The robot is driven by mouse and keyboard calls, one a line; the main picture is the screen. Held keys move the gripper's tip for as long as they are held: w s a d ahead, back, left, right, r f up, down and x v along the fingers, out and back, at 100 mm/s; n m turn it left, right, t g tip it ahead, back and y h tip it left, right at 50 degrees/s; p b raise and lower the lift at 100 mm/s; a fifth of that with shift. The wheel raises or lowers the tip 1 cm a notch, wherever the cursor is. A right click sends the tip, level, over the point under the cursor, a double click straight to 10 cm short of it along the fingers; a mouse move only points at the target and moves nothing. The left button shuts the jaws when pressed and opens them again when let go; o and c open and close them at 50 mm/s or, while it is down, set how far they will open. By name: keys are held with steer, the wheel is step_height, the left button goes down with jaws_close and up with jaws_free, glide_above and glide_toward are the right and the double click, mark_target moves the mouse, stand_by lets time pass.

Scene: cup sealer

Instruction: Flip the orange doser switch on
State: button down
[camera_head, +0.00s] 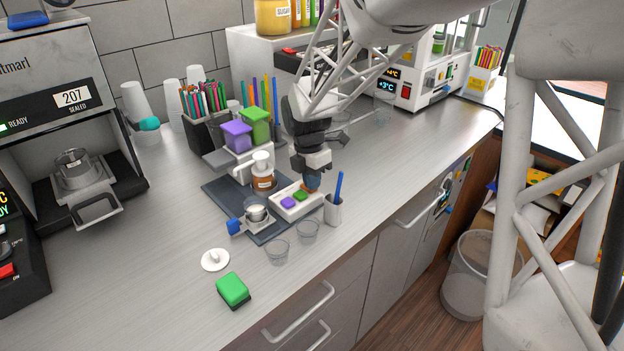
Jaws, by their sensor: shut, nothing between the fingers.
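A small white switch box (286,210) lies on the dark mat, with a purple switch (288,203) and a green switch (300,195) in a row on top. The orange switch cannot be made out; the far right end of the box is covered by my gripper. My gripper (312,182) points down, shut and empty, right at that end of the box. Whether it touches a switch cannot be told. Behind the box stands the doser, with a purple hopper (237,136) and a green hopper (256,124).
A green sponge (233,290) lies nearer.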

steer(key=shift+s+d+f+t+y, duration=0.25)
steer(key=shift+s+f+t+y, duration=0.05)
steer(key=shift+f+t+y, duration=0.4)
steer(key=shift+s+d+f, duration=0.1)
steer(key=shift+s+f, duration=0.05)
steer(key=shift+f, duration=0.15)
stand_by(0.3)
steer(key=shift+w+a+r, duration=0.35)
steer(key=shift+w+a, duration=0.3)
steer(key=shift+a, duration=0.05)
step_height(320, 180, up, 15)
steer(key=shift+s+d, duration=0.2)
steer(key=shift+d, duration=0.2)
stand_by(0.4)
stand_by(0.4)
